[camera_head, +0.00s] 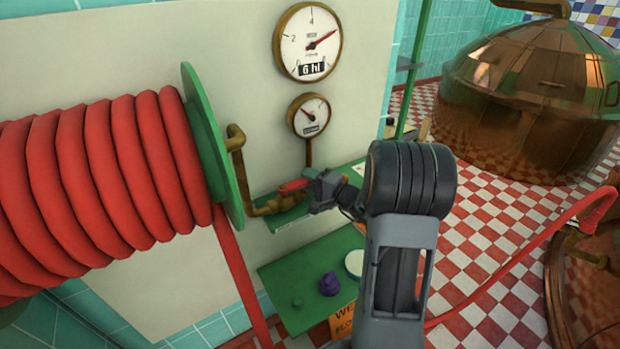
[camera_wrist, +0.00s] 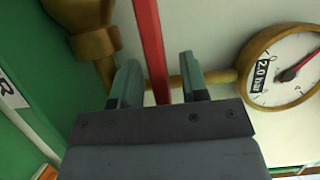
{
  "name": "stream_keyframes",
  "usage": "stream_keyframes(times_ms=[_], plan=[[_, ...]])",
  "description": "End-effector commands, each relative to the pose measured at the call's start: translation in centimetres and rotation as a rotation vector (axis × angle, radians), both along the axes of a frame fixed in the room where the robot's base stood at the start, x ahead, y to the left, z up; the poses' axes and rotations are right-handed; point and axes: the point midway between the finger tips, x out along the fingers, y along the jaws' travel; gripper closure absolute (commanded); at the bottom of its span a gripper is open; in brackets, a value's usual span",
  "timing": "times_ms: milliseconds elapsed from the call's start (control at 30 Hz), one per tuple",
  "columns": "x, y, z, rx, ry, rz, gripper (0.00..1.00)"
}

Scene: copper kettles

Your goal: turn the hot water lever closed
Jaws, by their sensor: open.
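The red lever (camera_head: 291,187) sits on a brass valve and pipe (camera_head: 268,208) at the wall, beside the hose reel. In the wrist view the lever (camera_wrist: 148,40) runs down from the top edge into the space between my two fingers. My gripper (camera_head: 312,190) is at the lever's right end in the head view. In the wrist view my gripper (camera_wrist: 160,82) is open, with a finger on either side of the lever and visible gaps. The lever's lower end is hidden behind the gripper body.
A large reel of red hose (camera_head: 100,190) stands close on the left. A big gauge (camera_head: 307,42) and a small gauge (camera_head: 310,115) are above the valve. A green shelf (camera_head: 300,270) below holds a purple knob (camera_head: 329,284). A copper kettle (camera_head: 540,90) stands at the right.

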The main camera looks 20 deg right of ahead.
Motion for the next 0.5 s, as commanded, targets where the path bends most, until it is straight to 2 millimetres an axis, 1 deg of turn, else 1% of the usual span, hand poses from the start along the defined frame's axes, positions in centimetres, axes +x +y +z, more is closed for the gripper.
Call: stream_keyframes(times_ms=[367,500], plan=[[0.32,0.14,0.0,0.0,0.0,-0.001,0.6],[0.31,0.14,0.0,0.0,0.0,-0.001,0.73]])
